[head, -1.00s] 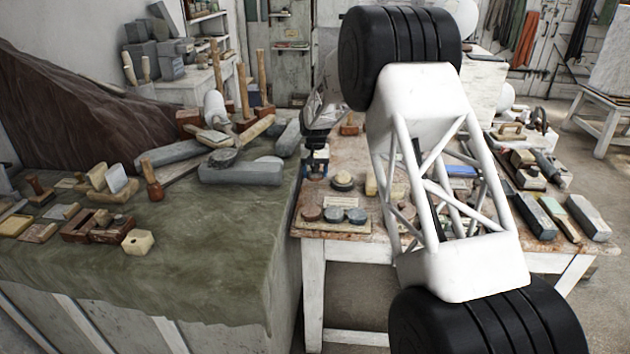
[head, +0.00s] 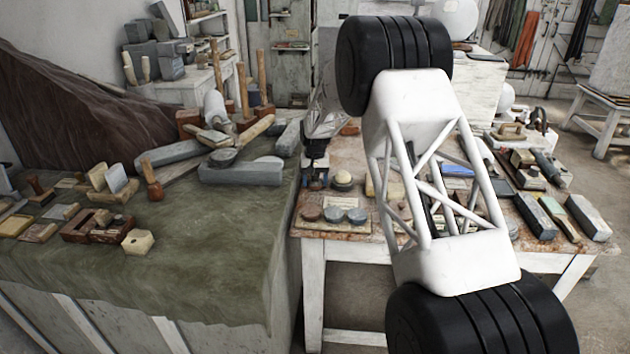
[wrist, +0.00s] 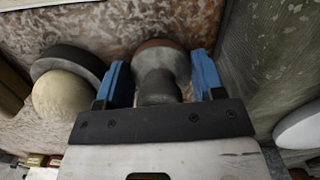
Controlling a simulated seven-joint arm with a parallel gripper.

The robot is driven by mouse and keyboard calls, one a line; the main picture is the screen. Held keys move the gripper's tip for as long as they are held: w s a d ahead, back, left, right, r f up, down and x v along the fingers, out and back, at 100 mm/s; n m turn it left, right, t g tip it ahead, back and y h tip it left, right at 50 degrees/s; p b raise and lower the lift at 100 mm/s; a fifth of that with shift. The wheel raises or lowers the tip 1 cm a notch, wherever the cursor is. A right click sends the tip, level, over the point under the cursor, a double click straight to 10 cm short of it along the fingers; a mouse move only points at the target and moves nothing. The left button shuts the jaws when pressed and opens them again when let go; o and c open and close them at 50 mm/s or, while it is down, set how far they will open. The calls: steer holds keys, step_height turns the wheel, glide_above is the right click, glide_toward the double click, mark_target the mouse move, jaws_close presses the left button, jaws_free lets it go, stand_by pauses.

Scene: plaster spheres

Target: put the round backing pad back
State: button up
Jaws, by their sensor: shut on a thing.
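My gripper shows in the head view (head: 315,177) at the left edge of the stone-topped table. In the wrist view its two blue fingers (wrist: 163,85) are shut on a round pad (wrist: 160,56), a grey disc with a reddish rim and a dark grey stub between the fingers. It appears to be the backing pad. It is just above or touching the mottled top; I cannot tell which. In the head view the fingers mostly hide it. A board (head: 345,231) with brown and grey round discs (head: 334,214) lies nearer the table's front edge.
A cream ball on a dark disc (head: 343,180) stands close right of my gripper; the ball also shows in the wrist view (wrist: 62,97). The green-covered bench (head: 220,250) adjoins on the left. Stone blocks (head: 588,216) and tools crowd the table's right side.

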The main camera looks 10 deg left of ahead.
steer(key=shift+f, duration=0.1)
steer(key=o, duration=1)
steer(key=r, duration=0.4)
steer(key=w+r, duration=0.1)
steer(key=r, duration=0.7)
steer(key=shift+w+a, duration=0.1)
steer(key=shift+w, duration=0.1)
steer(key=shift+r, duration=0.1)
